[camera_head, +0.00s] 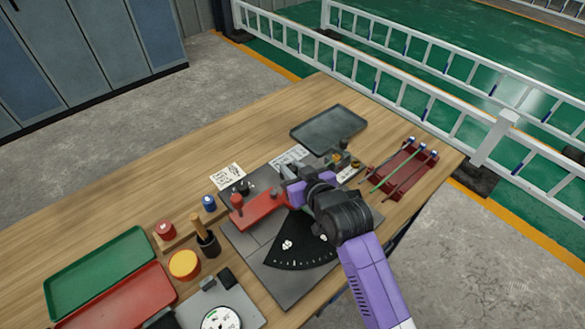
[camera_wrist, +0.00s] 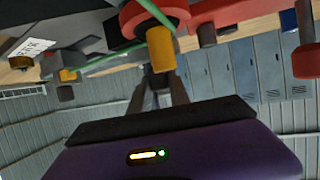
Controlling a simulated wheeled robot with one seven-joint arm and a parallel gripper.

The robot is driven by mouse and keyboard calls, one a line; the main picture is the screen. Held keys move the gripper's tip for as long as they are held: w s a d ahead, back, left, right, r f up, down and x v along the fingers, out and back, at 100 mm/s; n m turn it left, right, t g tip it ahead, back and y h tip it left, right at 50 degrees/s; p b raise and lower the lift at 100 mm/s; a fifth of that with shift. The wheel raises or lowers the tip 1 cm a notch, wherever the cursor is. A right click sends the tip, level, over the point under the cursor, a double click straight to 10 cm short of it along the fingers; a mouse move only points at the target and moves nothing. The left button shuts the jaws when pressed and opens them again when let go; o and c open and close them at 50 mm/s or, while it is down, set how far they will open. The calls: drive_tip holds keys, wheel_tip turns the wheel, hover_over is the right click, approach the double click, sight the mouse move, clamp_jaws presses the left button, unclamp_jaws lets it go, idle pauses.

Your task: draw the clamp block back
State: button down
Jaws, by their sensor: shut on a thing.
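My gripper (camera_wrist: 160,80) is at the bending plate (camera_head: 292,285), low over the red bending arm (camera_head: 262,212). Its fingers are closed together on a small dark piece, which I take to be part of the clamp block; the grip is hard to make out. In the head view my purple and black wrist hides the fingertips. In the wrist view a yellow post (camera_wrist: 160,48) on a red round hub (camera_wrist: 150,16) stands just beyond the fingertips. A green rod (camera_wrist: 100,66) runs across by the hub.
A red rack (camera_head: 405,172) with rods stands at the right, and a dark tray (camera_head: 328,127) lies behind. Green (camera_head: 100,268) and red (camera_head: 120,302) trays, a black cup (camera_head: 208,243) and a yellow round thing (camera_head: 184,264) are at the left. The bench's far left is clear.

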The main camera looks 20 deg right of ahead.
drive_tip(key=shift+w+a, duration=0.2)
drive_tip(key=shift+w, duration=0.4)
drive_tip(key=shift+w+a, duration=0.2)
drive_tip(key=shift+w, duration=0.4)
drive_tip(key=c, duration=1.2)
unclamp_jaws()
drive_tip(key=shift+c, duration=0.2)
drive_tip(key=shift+o, duration=0.2)
drive_tip(key=b+v, duration=0.1)
drive_tip(key=v, duration=0.6)
drive_tip(key=shift+s, duration=0.3)
drive_tip(key=shift+r, duration=0.15)
drive_tip(key=shift+r, duration=0.1)
